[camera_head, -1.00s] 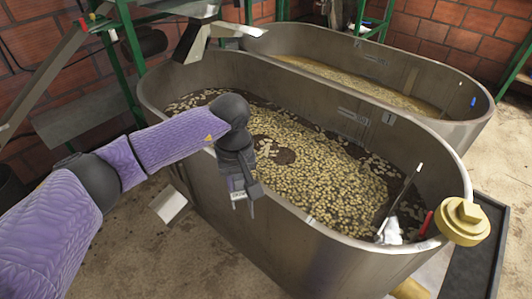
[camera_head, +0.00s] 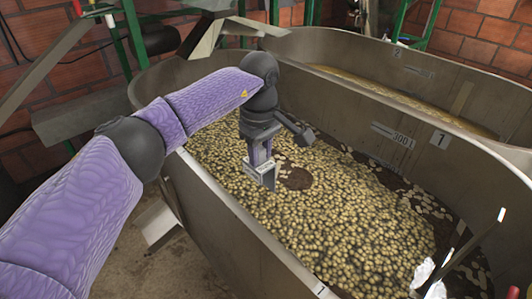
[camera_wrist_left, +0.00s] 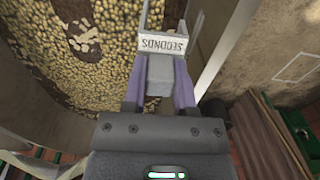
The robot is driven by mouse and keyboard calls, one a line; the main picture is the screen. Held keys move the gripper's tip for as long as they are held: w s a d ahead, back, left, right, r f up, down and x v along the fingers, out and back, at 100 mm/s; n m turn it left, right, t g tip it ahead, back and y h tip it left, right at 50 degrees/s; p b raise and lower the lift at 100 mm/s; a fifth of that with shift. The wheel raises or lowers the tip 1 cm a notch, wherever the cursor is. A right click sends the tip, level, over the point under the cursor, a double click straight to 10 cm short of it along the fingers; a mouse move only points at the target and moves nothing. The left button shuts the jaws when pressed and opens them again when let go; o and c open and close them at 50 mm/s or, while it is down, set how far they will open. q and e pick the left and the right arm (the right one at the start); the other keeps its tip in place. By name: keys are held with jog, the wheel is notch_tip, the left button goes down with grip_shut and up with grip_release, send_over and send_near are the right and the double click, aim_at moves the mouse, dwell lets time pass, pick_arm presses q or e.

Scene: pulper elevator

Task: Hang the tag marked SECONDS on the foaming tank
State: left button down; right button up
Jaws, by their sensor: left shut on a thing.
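The SECONDS tag (camera_wrist_left: 163,46) is a pale plate with dark lettering and a raised hanger frame. My left gripper (camera_wrist_left: 160,82) is shut on it. In the head view, the left gripper (camera_head: 261,157) points down over the near tank (camera_head: 215,210), with the tag (camera_head: 262,177) below its fingers, above the beans. The near tank is a metal tub marked 1, with beans and dark liquid patches. A second tank (camera_head: 410,68), marked 2, stands behind it with a smoother tan surface. I cannot tell clearly which tank is foaming. My right gripper is out of view.
A label reading 3001 (camera_head: 393,135) is on the near tank's far inner wall. Thin rods (camera_head: 480,235) and a white crumpled thing (camera_head: 432,275) are at its right end. A metal chute (camera_head: 208,38) hangs over the back left. Green posts and brick walls stand behind.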

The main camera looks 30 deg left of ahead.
pick_arm(q)
jog(key=p, duration=0.7)
send_over(227, 199)
jog(key=shift+d+r, duration=0.15)
jog(key=shift+r, duration=0.25)
notch_tip(227, 199, down, 3)
jog(key=b, duration=0.2)
jog(key=shift+f+b, duration=0.15)
jog(key=shift+b, duration=0.15)
jog(key=shift+f+b, duration=0.35)
jog(key=shift+f, duration=0.2)
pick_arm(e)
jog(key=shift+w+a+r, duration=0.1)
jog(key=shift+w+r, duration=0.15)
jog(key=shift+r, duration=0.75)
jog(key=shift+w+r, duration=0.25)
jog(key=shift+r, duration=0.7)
pick_arm(q)
jog(key=shift+c, duration=1.7)
grip_release()
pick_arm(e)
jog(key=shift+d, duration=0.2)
